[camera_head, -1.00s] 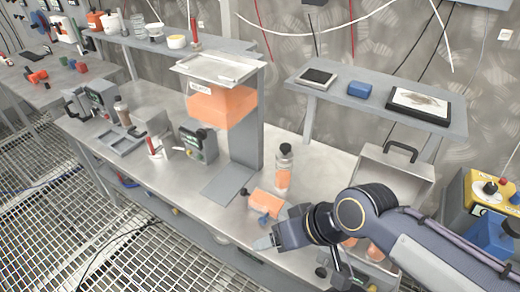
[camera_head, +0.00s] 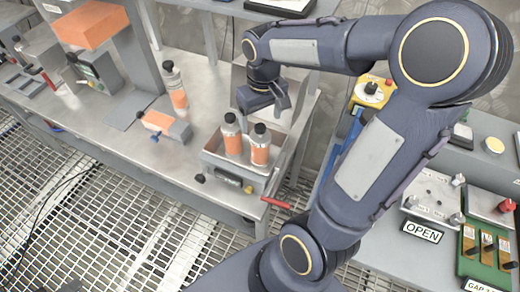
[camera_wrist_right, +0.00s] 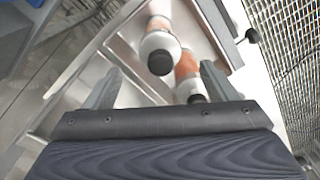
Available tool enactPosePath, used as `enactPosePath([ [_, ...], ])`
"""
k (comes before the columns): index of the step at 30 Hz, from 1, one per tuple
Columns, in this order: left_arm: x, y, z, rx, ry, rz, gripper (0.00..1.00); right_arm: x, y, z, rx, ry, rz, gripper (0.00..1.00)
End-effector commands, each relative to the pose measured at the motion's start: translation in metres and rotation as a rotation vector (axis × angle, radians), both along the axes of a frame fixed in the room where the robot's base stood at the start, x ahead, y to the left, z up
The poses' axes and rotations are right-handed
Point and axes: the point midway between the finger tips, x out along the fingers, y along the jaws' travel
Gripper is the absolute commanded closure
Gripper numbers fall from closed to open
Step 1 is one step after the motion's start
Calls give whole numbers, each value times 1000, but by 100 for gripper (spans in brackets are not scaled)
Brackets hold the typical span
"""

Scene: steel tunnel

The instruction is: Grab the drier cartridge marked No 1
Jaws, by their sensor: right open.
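Two drier cartridges, clear with orange bands and black caps, stand upright side by side in a grey tray (camera_head: 215,160): a left one (camera_head: 232,136) and a right one (camera_head: 260,147). A similar cartridge (camera_head: 176,90) stands on the bench further left. No number is readable on any of them. My right gripper (camera_head: 272,108) is open and empty, just behind and above the tray's pair. In the right wrist view, one cartridge (camera_wrist_right: 160,48) shows beyond the open fingers (camera_wrist_right: 160,82), and another (camera_wrist_right: 189,72) is partly hidden by the right finger. My left gripper is out of view.
An orange and grey block (camera_head: 167,124) lies on the bench left of the tray. A red handle (camera_head: 276,203) sticks out at the bench's front edge. A side table on the right carries an OPEN sign (camera_head: 422,232) and a green board (camera_head: 484,250).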

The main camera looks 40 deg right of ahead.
Motion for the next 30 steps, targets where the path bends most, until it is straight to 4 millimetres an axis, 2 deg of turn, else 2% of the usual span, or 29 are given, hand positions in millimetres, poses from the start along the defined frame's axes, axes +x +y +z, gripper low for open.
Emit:
enactPosePath([
  [5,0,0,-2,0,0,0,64,7,-6,-15,-20,27,1,21],
  [21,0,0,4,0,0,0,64,4,1,-82,-19,27,3,21],
  [29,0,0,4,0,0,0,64,5,1,-85,-19,23,2,21],
  [30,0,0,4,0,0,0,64,5,1,-85,-19,23,2,24],
])
